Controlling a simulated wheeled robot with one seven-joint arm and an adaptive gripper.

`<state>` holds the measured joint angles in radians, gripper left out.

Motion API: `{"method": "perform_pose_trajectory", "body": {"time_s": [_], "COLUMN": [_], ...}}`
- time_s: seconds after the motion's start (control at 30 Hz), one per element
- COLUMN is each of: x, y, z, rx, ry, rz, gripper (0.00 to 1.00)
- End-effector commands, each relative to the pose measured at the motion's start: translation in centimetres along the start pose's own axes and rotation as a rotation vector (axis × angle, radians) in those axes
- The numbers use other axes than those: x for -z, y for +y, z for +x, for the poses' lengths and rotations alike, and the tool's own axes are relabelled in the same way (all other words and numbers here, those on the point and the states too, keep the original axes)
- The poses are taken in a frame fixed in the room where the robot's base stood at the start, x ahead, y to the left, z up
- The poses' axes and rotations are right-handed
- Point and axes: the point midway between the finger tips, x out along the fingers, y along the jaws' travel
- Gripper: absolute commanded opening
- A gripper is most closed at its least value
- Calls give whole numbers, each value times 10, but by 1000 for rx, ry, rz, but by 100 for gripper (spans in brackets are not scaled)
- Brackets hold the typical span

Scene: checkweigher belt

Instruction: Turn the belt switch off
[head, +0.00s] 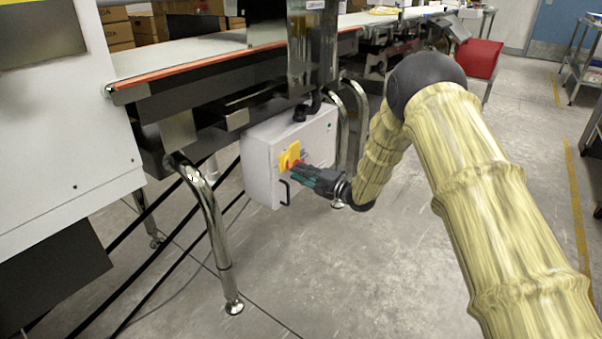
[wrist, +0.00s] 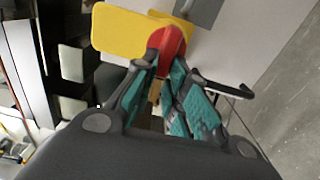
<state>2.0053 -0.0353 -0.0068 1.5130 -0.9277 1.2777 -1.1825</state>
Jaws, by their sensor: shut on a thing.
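The belt switch is a red rotary handle (wrist: 172,40) on a yellow plate (head: 286,160), fixed to the front of a light grey control box (head: 262,178) below the conveyor. The yellow plate also shows in the wrist view (wrist: 118,32). My gripper (head: 300,169) reaches the switch from the right. In the wrist view my gripper (wrist: 166,58) has its two fingertips at the sides of the red handle and is shut on it. The fingers hide part of the handle, and its exact angle is hard to tell.
The conveyor belt (head: 215,48) runs above the box. A black door handle (head: 285,192) sits low on the box, near my gripper. Chrome legs (head: 212,225) stand to the left. A red bin (head: 478,58) is at the back right. The floor (head: 370,265) below the gripper is clear.

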Motion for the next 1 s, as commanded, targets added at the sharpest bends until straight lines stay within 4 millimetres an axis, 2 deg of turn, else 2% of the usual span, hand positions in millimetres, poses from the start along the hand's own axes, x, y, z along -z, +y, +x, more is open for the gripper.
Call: {"method": "perform_pose_trajectory", "body": {"time_s": [0.33,0.37,0.47,0.83,1.0], "x": [0,0,0,0,-1], "y": [0,0,0,0,0], "z": [0,0,0,-3,-20], "rx": [1,1,1,1,1], "ry": [-1,-1,0,0,-1], "rz": [-3,-3,-3,-2,-2], "gripper": [0,18,36,36,36]}}
